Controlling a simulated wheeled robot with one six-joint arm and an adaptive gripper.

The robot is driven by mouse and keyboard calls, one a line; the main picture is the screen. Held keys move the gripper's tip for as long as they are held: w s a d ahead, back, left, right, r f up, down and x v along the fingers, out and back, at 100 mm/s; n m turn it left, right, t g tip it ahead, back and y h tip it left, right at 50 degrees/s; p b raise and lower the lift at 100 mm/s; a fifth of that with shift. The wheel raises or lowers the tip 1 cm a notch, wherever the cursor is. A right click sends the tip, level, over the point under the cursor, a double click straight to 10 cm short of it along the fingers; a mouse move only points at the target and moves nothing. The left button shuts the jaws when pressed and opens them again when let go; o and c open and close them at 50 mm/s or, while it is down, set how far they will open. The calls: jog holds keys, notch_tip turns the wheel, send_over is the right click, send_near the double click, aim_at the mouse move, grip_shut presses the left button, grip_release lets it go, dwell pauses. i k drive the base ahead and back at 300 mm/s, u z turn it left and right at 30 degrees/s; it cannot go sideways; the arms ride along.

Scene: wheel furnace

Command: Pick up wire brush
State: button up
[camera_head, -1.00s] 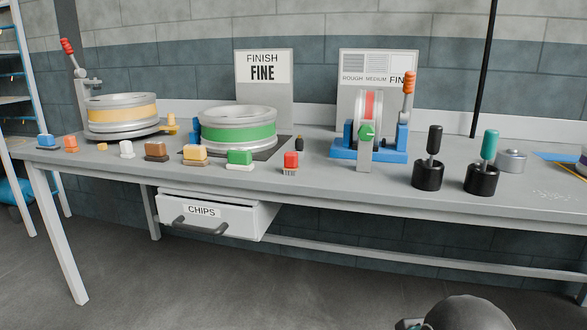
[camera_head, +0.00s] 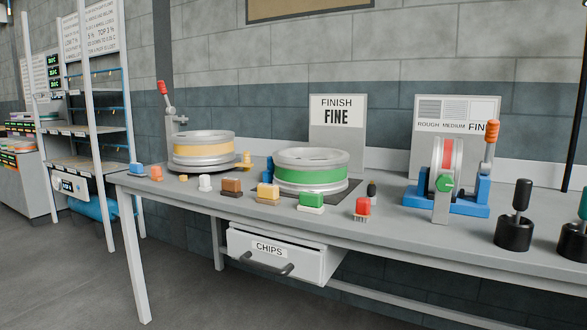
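A small red-topped block with grey bristle-like strands beneath it, which looks like the wire brush (camera_head: 362,208), stands upright near the front edge of the grey workbench (camera_head: 420,232). It is to the right of a green-topped block (camera_head: 312,200) and in front of a small dark-topped piece (camera_head: 371,190). Nothing touches it from above. My gripper is not in view.
Several small coloured blocks line the bench front to the left. Behind them sit a green-banded wheel (camera_head: 310,181) and a yellow-banded wheel (camera_head: 203,153). A blue-based stand (camera_head: 455,201) and a black holder (camera_head: 514,232) are to the right. The CHIPS drawer (camera_head: 272,254) juts out slightly below.

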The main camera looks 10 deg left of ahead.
aim_at(362, 215)
jog(key=u, duration=1.6)
jog(key=i, duration=1.3)
jog(key=z, duration=2.2)
